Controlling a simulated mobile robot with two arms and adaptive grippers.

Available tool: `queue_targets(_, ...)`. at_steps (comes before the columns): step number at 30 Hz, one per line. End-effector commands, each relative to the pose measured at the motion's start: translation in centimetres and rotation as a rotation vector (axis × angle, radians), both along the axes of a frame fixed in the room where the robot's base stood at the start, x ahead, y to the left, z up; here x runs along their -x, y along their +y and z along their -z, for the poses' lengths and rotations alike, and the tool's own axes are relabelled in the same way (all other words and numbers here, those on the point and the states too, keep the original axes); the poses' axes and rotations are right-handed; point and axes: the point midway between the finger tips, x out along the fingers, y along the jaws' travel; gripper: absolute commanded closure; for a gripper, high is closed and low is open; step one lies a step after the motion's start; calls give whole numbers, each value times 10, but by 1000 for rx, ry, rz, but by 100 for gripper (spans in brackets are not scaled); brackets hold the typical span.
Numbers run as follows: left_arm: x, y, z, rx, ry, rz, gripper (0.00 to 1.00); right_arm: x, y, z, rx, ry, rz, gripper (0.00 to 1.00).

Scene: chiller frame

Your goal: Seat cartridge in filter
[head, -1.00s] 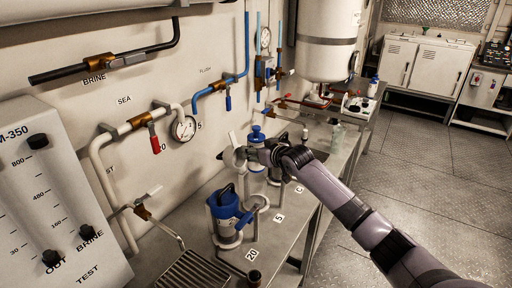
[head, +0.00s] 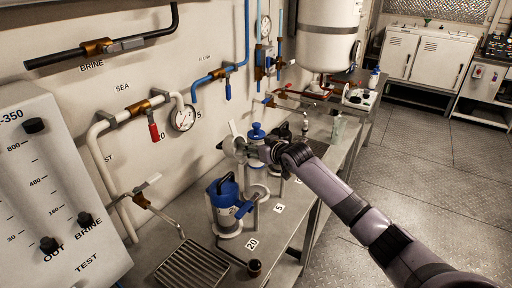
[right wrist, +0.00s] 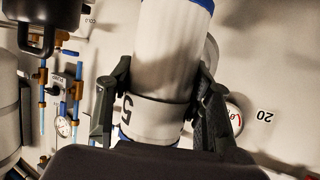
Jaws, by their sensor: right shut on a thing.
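My right gripper (head: 254,150) is shut around a white cartridge with a blue cap (head: 256,130), above the bench. In the right wrist view my fingers (right wrist: 158,110) clasp its smooth band, marked 5. The ribbed white cartridge body (right wrist: 170,45) has blue at both ends. In the head view my gripper covers part of it, so I cannot tell whether its lower end is inside a housing. In front on the bench stands a blue and clear filter housing (head: 221,203) with a blue handle, by the label 20. My left gripper is not in view.
A drip grate (head: 190,266) lies at the front of the bench. Pipes, valve levers and a gauge (head: 183,117) line the wall. A white tank (head: 328,45) hangs behind on the right. A clear bottle (head: 337,128) stands farther back. The floor to the right is open.

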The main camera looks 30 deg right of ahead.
Motion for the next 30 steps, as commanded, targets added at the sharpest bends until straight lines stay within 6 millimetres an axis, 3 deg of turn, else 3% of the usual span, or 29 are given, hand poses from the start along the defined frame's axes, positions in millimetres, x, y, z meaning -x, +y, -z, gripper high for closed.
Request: queue_targets(30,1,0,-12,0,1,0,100,0,0,-2,-1,-1,0,90)
